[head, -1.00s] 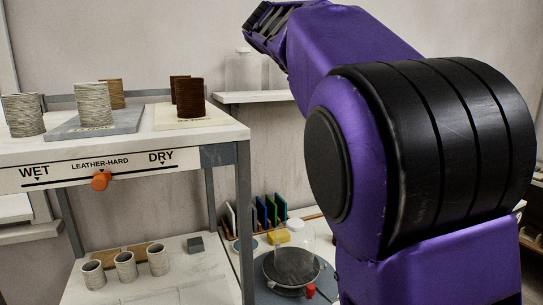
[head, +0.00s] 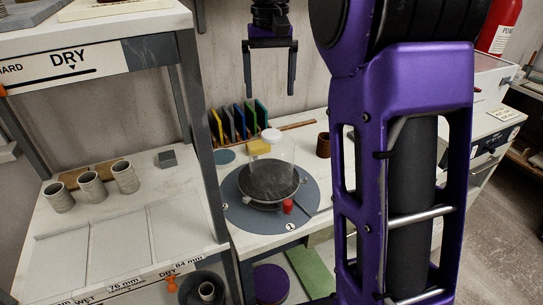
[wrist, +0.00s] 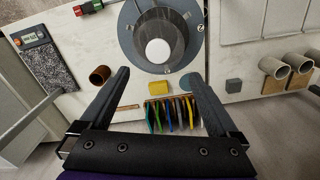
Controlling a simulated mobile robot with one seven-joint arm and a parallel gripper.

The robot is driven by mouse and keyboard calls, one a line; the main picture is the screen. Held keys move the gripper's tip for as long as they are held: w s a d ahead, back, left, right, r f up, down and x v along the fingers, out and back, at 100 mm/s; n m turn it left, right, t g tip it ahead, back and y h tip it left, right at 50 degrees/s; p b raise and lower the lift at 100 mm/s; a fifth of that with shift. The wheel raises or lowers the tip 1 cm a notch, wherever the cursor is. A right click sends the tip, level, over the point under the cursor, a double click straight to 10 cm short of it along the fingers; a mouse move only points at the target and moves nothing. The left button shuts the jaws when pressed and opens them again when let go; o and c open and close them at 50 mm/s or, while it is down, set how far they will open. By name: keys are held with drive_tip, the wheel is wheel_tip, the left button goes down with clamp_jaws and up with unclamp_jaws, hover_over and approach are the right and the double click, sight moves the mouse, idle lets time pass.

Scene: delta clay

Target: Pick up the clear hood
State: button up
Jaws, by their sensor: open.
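The clear hood (head: 284,152) is a see-through dome with a white knob on top. It stands upright over a dark round plate (head: 268,184) on the table. In the wrist view I look down on the hood's white knob (wrist: 158,50); its clear walls are hard to make out. My gripper (head: 270,86) is open and empty, pointing down above and behind the hood, apart from it. In the wrist view the two fingers (wrist: 157,76) are spread, with the knob beyond their tips.
A yellow block (head: 259,147) lies close behind the hood. Coloured upright panels (head: 240,120) stand at the back. A small red item (head: 288,206) sits at the plate's front edge. A brown cup (head: 323,145) is to the right. A shelf post (head: 205,140) rises at left.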

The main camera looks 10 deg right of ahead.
drive_tip(key=b, duration=0.1)
hover_over(272, 134)
drive_tip(key=f, duration=0.6)
drive_tip(key=shift+w+a+f, duration=0.15)
drive_tip(key=shift+a+f, duration=0.05)
wheel_tip(272, 134, down, 5)
drive_tip(key=shift+d+f+b, duration=0.1)
drive_tip(key=shift+d+b, duration=0.05)
drive_tip(key=shift+b, duration=0.5)
clamp_jaws()
